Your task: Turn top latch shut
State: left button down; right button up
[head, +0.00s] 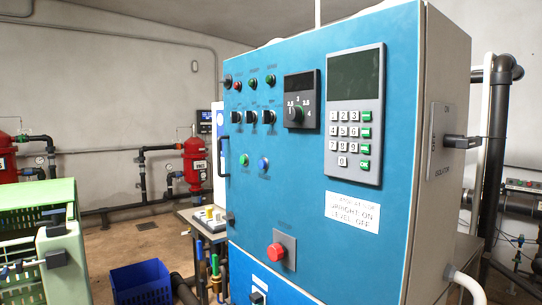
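A blue control cabinet (310,190) with a grey side fills the middle of the head view, its door closed or nearly so. The top latch (228,82) looks like a small dark round fitting at the upper left edge of the door. A similar lower latch (230,217) sits near the bottom of the same edge. Both are too small to tell which way they are turned. A black bar handle (222,155) stands between them. Neither of my grippers can be made out in this view, and nothing is seen touching the latches.
The door carries a keypad (355,115), a rotary dial (302,98) and a red button (278,252). A black isolator handle (460,141) juts from the cabinet's right side. A green crate (65,245) stands at left, a blue crate (141,284) on the floor. Bare floor lies between.

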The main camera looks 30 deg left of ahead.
aim_at(228, 80)
jog(key=j+z, duration=0.1)
jog(key=j, duration=1.75)
